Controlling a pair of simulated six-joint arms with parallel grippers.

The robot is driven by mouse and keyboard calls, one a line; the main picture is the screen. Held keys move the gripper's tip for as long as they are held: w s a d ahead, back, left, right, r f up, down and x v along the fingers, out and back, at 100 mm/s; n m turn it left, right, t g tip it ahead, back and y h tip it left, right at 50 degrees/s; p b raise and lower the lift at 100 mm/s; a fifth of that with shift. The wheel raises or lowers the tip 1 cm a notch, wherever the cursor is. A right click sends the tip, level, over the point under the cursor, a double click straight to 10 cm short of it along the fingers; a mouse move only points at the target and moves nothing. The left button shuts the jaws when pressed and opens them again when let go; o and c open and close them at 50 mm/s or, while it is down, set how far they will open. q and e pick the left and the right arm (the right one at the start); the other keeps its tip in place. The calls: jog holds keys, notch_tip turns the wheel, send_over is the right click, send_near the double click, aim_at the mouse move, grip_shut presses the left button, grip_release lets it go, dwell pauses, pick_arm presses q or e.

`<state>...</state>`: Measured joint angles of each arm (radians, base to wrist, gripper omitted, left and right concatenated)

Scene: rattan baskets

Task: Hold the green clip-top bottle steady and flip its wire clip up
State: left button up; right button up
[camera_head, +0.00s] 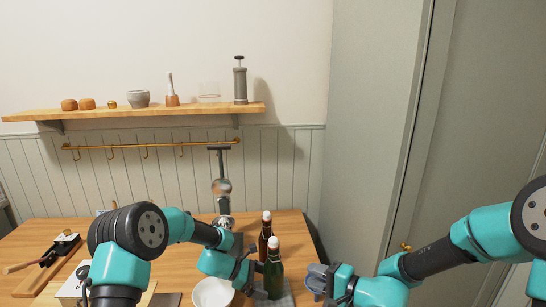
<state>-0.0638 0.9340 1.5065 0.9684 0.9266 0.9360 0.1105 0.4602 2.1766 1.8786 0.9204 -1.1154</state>
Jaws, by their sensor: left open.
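The green clip-top bottle (274,281) stands upright on a grey mat (287,302) near the table's right side. It has a pale stopper at its top; the wire clip is too small to make out. My left gripper (256,279) is open, just left of the green bottle at body height. I cannot tell whether a finger touches the glass.
A brown bottle (265,239) stands close behind the green one. A white bowl (213,293) is at the front left of it, and a metal press-like stand (222,188) rises behind. A board with tools (48,265) lies at the far left. A shelf (150,111) hangs above.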

pick_arm(q)
jog(key=v, duration=0.9)
